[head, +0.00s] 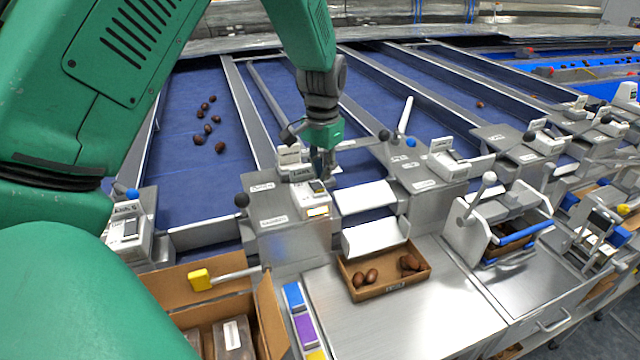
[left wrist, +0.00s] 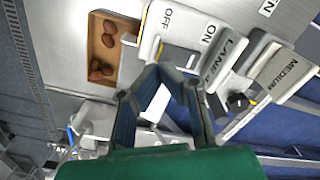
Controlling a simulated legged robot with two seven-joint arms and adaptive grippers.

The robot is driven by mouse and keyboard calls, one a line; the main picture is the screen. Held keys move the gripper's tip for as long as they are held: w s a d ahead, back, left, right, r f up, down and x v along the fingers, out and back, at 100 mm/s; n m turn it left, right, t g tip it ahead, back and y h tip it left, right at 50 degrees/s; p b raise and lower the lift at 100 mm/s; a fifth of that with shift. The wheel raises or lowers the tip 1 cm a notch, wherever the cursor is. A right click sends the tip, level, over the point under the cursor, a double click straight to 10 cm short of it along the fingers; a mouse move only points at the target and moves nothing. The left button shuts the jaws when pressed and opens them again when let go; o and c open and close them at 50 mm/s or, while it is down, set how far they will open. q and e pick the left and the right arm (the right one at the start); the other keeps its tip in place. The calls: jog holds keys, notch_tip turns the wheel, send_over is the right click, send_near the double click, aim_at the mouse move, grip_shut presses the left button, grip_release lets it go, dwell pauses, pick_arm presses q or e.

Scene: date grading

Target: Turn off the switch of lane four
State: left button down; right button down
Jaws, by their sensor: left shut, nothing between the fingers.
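The lane four switch is a white box (head: 312,200) on a metal post beside the blue belt in the head view. In the left wrist view the switch box (left wrist: 166,22) carries the words OFF and ON, with a "LANE 4" label (left wrist: 226,58) beside it. Its grey rocker (left wrist: 180,57) is partly hidden behind my fingertips, and I cannot tell which way it is set. My left gripper (head: 323,168) is shut and empty, just above and behind the box. In the left wrist view its fingertips (left wrist: 166,74) meet close to the rocker; contact is unclear.
A cardboard tray with dates (head: 392,286) sits on the metal counter in front of the chute. A "MEDIUM" sign (left wrist: 283,75) stands near the switch. Similar posts and a lever press (head: 492,215) stand to the right. Another switch box (head: 125,232) is at left.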

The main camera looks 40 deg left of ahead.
aim_at(316, 186)
pick_arm(q)
jog(key=shift+a+f, duration=0.1)
jog(key=shift+a, duration=0.25)
jog(key=shift+a+f, duration=0.2)
jog(key=shift+a, duration=0.45)
jog(key=shift+d, duration=0.85)
jog(key=shift+a+f, duration=0.65)
jog(key=shift+a, duration=0.1)
jog(key=shift+d+f+b, duration=0.1)
jog(key=shift+d+b, duration=0.25)
jog(key=shift+d, duration=0.3)
pick_arm(e)
jog(key=shift+f, duration=0.35)
pick_arm(q)
jog(key=shift+a+f, duration=0.1)
jog(key=shift+f, duration=0.05)
pick_arm(e)
jog(key=shift+a, duration=0.15)
